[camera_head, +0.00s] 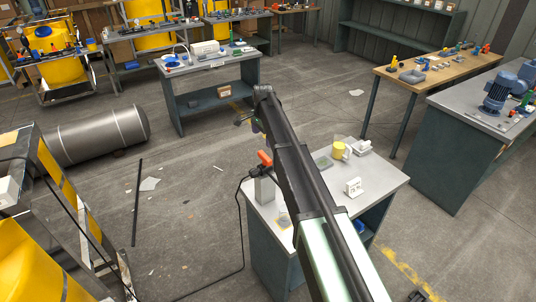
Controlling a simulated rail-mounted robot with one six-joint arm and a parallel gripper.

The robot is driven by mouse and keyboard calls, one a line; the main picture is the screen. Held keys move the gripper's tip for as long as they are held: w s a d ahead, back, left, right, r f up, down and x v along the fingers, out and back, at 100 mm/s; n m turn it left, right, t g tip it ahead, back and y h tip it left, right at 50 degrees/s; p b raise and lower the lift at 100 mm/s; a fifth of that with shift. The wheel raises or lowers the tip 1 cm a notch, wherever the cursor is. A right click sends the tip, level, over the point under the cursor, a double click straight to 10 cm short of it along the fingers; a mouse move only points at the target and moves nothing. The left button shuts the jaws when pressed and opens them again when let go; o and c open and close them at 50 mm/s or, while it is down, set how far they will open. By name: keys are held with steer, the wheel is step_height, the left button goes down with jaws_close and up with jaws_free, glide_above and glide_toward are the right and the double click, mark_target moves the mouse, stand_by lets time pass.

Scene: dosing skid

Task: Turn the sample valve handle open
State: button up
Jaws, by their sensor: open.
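My arm crosses the picture from the lower right to its far end above the floor between two benches. My gripper (240,121) shows as a small dark shape at that end; it is open, with nothing seen between its jaws. I cannot pick out the sample valve handle with certainty. An orange piece (265,158) shows beside my arm, above a grey box (264,190) on the near bench (378,187); I cannot tell whether it is a handle. My gripper appears apart from it. My arm hides part of the near bench.
A yellow cup (338,150) and a white sign (353,187) stand on the near bench. A black cable (243,235) runs to the floor. A grey tank (98,135) lies at left. A grey bench (210,69) stands behind, a wooden table (440,68) at right.

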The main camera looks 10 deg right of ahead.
mark_target(265, 155)
steer(key=f+b, duration=1)
steer(key=f, duration=0.1)
steer(key=shift+d+b, duration=0.2)
steer(key=shift+b, duration=0.2)
steer(key=shift+r, duration=0.1)
steer(key=shift+c, duration=0.5)
steer(key=c, duration=0.5)
